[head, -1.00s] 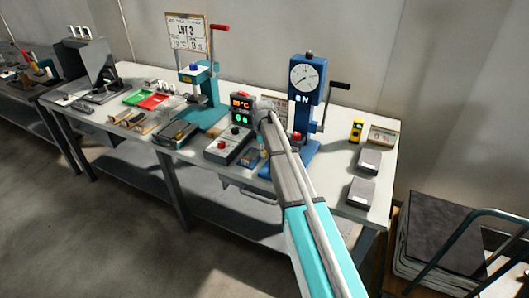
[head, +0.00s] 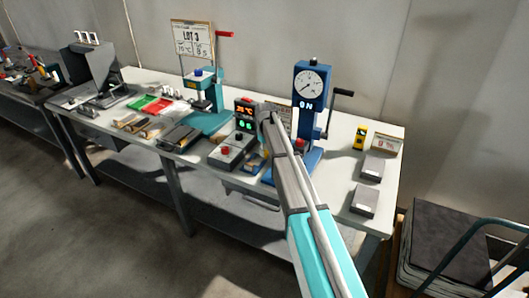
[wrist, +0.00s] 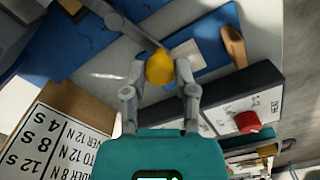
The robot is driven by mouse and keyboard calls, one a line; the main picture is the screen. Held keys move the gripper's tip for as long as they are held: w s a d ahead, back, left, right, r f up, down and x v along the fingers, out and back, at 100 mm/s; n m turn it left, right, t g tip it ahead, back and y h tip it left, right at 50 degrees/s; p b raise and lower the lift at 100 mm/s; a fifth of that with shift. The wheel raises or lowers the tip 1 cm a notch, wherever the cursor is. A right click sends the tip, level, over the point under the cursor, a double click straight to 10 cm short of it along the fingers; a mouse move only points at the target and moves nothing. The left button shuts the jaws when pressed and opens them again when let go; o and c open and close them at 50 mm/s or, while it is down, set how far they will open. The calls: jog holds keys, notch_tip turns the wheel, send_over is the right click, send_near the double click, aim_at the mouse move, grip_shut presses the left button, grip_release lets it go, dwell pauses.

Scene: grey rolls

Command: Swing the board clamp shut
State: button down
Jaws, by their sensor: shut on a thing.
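In the wrist view my gripper (wrist: 160,75) is shut on a yellow knob (wrist: 160,65), with one finger on each side of it. A grey lever (wrist: 135,31) runs from the knob toward the upper left, which looks like the clamp's arm. Blue flat surfaces (wrist: 205,45) lie beyond the knob on both sides of the lever. I cannot tell whether the clamp touches a board. In the head view my arm hides the gripper and the knob.
A control box with a red button (wrist: 247,122) lies close at the right of my gripper. A printed card (wrist: 45,145) is at the lower left. A blue press with a dial (head: 309,85) and a teal press (head: 207,105) stand on the bench (head: 345,145).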

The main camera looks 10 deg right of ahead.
jog(key=shift+w, duration=0.15)
jog(key=shift+c, duration=2)
grip_release()
jog(key=s+r+m+p, duration=0.2)
jog(key=s, duration=1.5)
jog(key=s+d+r+m+p, duration=0.1)
jog(key=s+m, duration=0.1)
jog(key=s, duration=1.6)
jog(key=shift+s+r+m+p, duration=0.3)
jog(key=shift+r+m+p, duration=0.1)
jog(key=shift+d, duration=0.1)
